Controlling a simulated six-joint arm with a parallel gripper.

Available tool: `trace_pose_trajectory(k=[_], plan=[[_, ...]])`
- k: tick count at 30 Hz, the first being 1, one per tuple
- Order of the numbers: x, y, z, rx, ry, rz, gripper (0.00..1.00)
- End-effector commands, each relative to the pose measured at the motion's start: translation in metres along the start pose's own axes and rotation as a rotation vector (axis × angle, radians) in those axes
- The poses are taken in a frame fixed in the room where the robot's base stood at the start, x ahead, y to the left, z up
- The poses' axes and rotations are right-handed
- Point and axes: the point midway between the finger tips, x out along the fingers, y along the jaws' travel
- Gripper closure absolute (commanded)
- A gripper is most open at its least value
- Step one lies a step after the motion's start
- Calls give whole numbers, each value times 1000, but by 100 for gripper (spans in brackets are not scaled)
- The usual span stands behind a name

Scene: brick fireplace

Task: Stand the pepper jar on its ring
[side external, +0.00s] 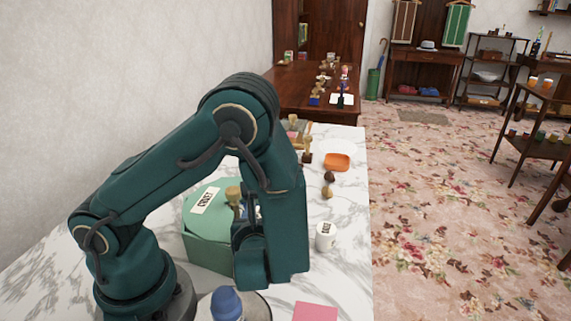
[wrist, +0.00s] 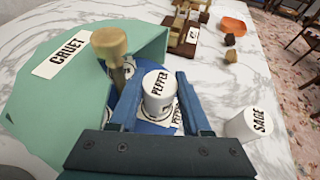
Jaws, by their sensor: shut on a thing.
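The white pepper jar (wrist: 159,98), with PEPPER in black letters, is upright between the two blue fingers of my gripper (wrist: 158,82) in the wrist view. My gripper is shut on it. Below the jar is a blue surface (wrist: 155,127) with a white ring-like marking and a white label, partly covered by the jar and fingers. I cannot tell whether the jar touches that surface. In the side view my arm hides the jar and the fingertips.
A green cruet holder (wrist: 85,80) curves around the left, with a wooden-knobbed piece (wrist: 108,45) close to my left finger. A white sage jar (wrist: 249,124) stands to the right. An orange dish (wrist: 233,24) and small brown items lie farther back. Bare marble lies at right.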

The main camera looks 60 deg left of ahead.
Motion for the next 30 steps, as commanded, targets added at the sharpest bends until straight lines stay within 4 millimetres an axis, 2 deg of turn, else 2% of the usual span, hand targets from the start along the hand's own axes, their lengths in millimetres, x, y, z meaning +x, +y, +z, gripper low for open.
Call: trace_pose_trajectory(k=[15, 16, 30], plan=[[3, 0, -8, 1, -1, 0, 100], [3, 0, -8, -1, 0, 0, 41], [-2, -1, -4, -2, -1, -3, 40]])
